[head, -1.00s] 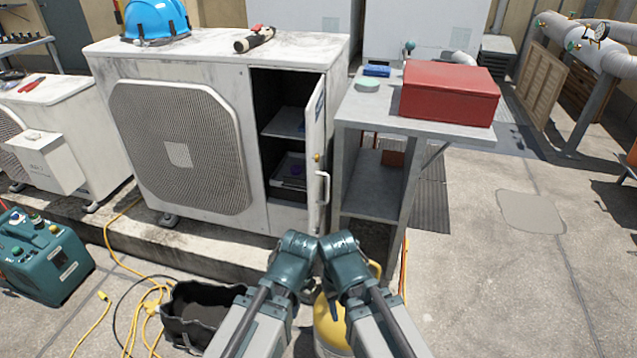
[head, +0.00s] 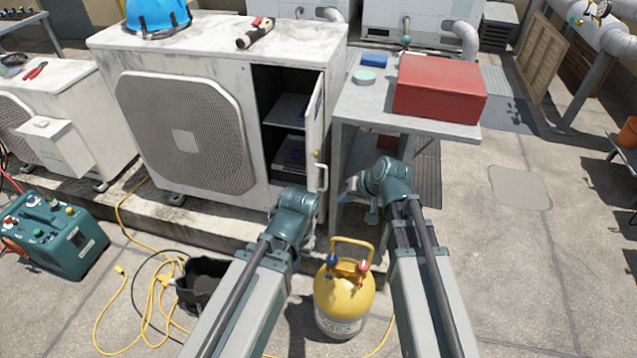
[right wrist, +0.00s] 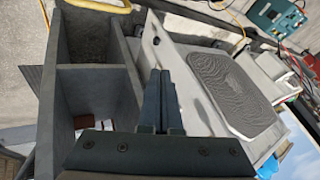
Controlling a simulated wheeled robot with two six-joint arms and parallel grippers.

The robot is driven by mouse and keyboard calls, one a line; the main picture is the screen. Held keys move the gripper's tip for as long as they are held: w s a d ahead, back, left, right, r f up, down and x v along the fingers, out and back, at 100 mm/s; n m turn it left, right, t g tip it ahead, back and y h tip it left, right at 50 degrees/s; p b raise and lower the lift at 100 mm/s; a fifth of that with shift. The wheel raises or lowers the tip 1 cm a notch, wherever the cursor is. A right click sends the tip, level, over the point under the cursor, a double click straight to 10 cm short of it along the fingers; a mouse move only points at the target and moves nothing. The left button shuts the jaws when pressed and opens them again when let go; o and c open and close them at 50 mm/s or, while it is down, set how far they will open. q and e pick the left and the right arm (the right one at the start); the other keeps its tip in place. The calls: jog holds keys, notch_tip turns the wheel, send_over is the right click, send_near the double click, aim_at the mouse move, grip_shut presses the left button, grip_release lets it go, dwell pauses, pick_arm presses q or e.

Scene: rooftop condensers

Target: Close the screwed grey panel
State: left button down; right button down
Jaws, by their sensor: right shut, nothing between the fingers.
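The grey panel (head: 314,125) is a narrow door on the right end of the front of a white condenser unit (head: 225,50). It stands swung outward, leaving the dark shelved compartment (head: 270,90) open. A brass-coloured screw or knob (head: 317,153) and a pale handle (head: 323,178) show on it. My right gripper (head: 352,184) is just right of the handle in the head view; contact cannot be told. In the right wrist view its fingers (right wrist: 164,102) are shut and empty. My left arm ends low in front of the condenser; its fingers are hidden.
A grey side table (head: 345,115) with a red box (head: 440,88) stands close right of the panel. A yellow cylinder (head: 345,295), a black bucket (head: 200,284) and yellow hoses lie in front. Open paving is at the right.

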jog(key=w+a+f+b, duration=0.6)
jog(key=a+b, duration=0.1)
jog(key=b, duration=0.1)
jog(key=shift+w+f+t, duration=0.25)
jog(key=shift+t, duration=0.05)
dwell(0.4)
jog(key=shift+a, duration=0.1)
